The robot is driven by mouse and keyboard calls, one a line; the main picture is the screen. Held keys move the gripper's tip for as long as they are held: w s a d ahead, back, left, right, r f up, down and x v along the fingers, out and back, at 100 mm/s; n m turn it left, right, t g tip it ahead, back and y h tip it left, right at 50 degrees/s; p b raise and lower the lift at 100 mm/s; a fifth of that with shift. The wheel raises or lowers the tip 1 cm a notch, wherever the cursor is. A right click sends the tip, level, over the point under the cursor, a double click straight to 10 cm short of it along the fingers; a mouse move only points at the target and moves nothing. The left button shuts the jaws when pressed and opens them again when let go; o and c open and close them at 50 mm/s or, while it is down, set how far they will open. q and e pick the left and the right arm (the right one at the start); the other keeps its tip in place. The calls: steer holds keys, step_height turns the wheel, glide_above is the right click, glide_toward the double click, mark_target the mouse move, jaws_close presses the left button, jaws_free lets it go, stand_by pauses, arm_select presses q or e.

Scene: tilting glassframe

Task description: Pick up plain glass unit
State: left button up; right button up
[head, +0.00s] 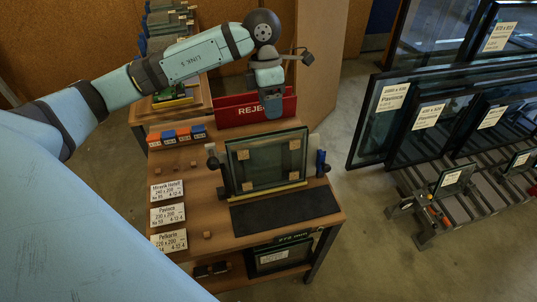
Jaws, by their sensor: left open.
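A glass unit (275,148) with a dark edge stands tilted back on a frame on the wooden table (217,250). Tan square pads show near its corners, and a yellow strip runs along its bottom. I cannot tell whether it is the plain one. My left gripper (272,108) points down behind and above the unit's top edge, in front of the red bin. It is open, with nothing seen in it; its fingertips are small and hard to make out. It looks apart from the glass. My right gripper is not in view.
A red bin marked "REJE" (232,116) stands behind the frame. White label cards (167,215) and small blue and orange boxes (169,137) lie left. A dark mat (285,212) lies in front. Large labelled glass panes (375,130) stand on a rack at right. Clear floor lies between.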

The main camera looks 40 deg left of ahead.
mark_target(267, 134)
arm_select(q)
steer(key=shift+y, duration=0.5)
steer(key=f, duration=0.5)
steer(key=a+f+p, duration=0.1)
steer(key=f, duration=0.1)
steer(key=shift+s+f, duration=0.15)
steer(key=shift+f, duration=0.1)
steer(key=f, duration=0.1)
steer(key=f+p, duration=0.1)
steer(key=f, duration=0.2)
steer(key=shift+d+f, duration=0.1)
steer(key=shift+d, duration=0.15)
steer(key=shift+s+f, duration=0.1)
steer(key=shift+f, duration=0.45)
steer(key=c, duration=0.9)
jaws_close()
steer(key=shift+r, duration=0.1)
